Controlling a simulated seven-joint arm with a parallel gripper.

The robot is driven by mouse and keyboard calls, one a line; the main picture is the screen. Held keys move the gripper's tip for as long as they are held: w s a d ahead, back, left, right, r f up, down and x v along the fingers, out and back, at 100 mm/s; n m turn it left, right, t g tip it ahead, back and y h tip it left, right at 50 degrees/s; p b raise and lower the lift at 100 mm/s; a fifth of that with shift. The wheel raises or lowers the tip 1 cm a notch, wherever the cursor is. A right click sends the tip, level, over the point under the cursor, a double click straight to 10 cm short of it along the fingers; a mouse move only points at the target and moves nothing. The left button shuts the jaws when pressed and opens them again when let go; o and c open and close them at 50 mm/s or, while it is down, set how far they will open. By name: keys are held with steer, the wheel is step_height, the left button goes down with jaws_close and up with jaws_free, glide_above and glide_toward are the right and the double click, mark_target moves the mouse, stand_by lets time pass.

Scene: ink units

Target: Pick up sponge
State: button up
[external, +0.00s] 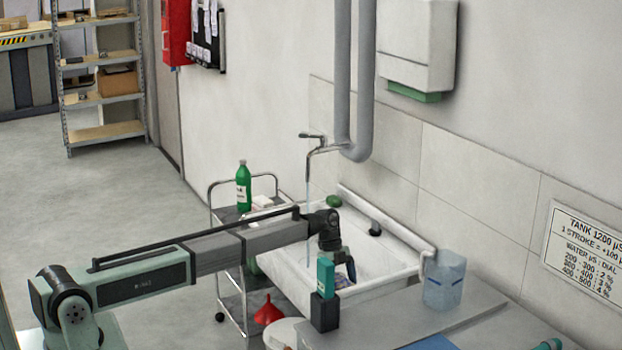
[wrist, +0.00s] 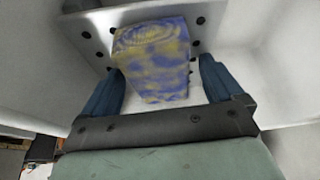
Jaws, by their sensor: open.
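The sponge (wrist: 152,60), a block mottled yellow and blue, shows in the wrist view on a white surface with several dark round holes. My gripper (wrist: 160,68) is open, with one blue finger at the left and one at the right of the sponge's near end. I cannot tell whether either finger touches it. In the external view my gripper (external: 346,272) points down into the white sink (external: 385,258), partly hidden behind a teal device. I cannot make out the sponge in that view.
The teal device (external: 325,276) stands in a dark holder (external: 324,312) at the sink's near edge. A blue-tinted jug (external: 445,282) stands on the grey counter (external: 400,325) at right. Water runs from the tap (external: 325,148). A trolley with a green bottle (external: 243,188) stands left.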

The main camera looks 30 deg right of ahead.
mark_target(340, 280)
steer(key=shift+f, duration=0.1)
stand_by(0.3)
steer(key=c, duration=1)
step_height(340, 280, up, 11)
steer(key=shift+f, duration=0.2)
